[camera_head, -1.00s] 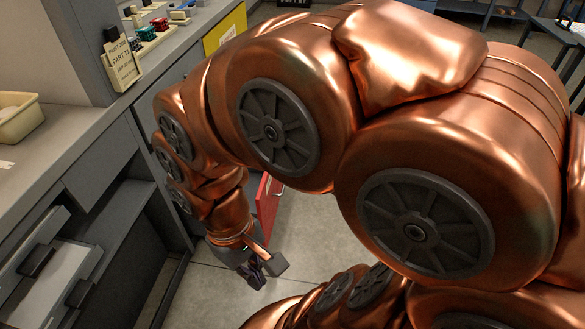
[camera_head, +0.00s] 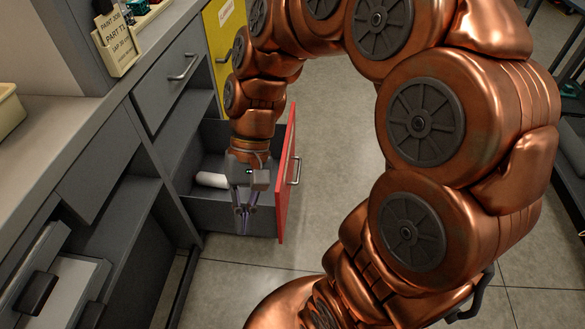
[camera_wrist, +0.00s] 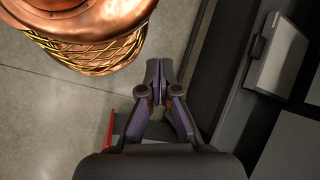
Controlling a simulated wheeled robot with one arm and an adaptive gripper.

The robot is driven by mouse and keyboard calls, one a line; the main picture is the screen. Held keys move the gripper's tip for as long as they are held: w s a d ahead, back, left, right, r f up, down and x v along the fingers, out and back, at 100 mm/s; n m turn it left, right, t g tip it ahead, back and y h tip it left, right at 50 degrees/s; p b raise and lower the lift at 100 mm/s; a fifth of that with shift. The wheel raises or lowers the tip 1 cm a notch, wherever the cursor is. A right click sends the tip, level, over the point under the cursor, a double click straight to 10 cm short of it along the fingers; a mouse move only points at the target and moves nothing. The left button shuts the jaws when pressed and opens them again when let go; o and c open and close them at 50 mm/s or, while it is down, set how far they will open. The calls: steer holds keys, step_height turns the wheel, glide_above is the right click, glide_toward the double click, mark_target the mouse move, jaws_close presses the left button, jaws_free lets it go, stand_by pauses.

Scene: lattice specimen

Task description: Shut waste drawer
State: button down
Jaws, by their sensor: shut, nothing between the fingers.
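The waste drawer with the red front (camera_head: 285,190) stands pulled out of the grey cabinet in the head view, its metal handle (camera_head: 297,170) facing right. A white cylinder (camera_head: 212,180) lies inside it. My gripper (camera_head: 243,230) is shut and empty. It points down over the near side of the drawer, left of the red front and not on the handle. I cannot tell if it touches the side wall. In the wrist view the fingertips (camera_wrist: 157,82) are together, and a bit of the red front (camera_wrist: 108,128) shows at lower left.
A closed grey drawer (camera_head: 175,85) with a handle and a yellow panel (camera_head: 222,50) are beyond. A worktop (camera_head: 50,125) with a label holder (camera_head: 117,45) runs along the left. Open shelves (camera_head: 120,225) lie below it. The floor (camera_head: 335,190) right of the drawer is clear.

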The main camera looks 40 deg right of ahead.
steer(key=w+d+f+m+t+y+b, duration=0.1)
steer(key=w+d+f+m+y+b, duration=0.2)
steer(key=w, duration=0.6)
steer(key=w+d+f+m+t+y+b, duration=0.1)
steer(key=w+d+f+m+y+b, duration=0.15)
steer(key=w+m+y, duration=0.4)
steer(key=w+d+f+m+t+y+b, duration=0.1)
steer(key=w+d+f+t+b, duration=0.25)
steer(key=w+d, duration=0.35)
steer(key=s+d+f+m+t+h+b, duration=0.1)
steer(key=s+d+f+m+t+b, duration=0.3)
steer(key=d+f, duration=0.85)
steer(key=w+d+f+m+t+h+b, duration=0.1)
steer(key=d+f+m+t+b, duration=0.1)
steer(key=d+f+m+t, duration=1.05)
steer(key=w+a+r+n+g+b, duration=0.2)
steer(key=w+a+n+g+b, duration=0.2)
steer(key=w+a, duration=0.3)
steer(key=shift+w+a+r+g+b, duration=0.25)
steer(key=shift+w+r+g+b, duration=0.15)
steer(key=shift+w+g, duration=0.5)
steer(key=shift+w, duration=0.1)
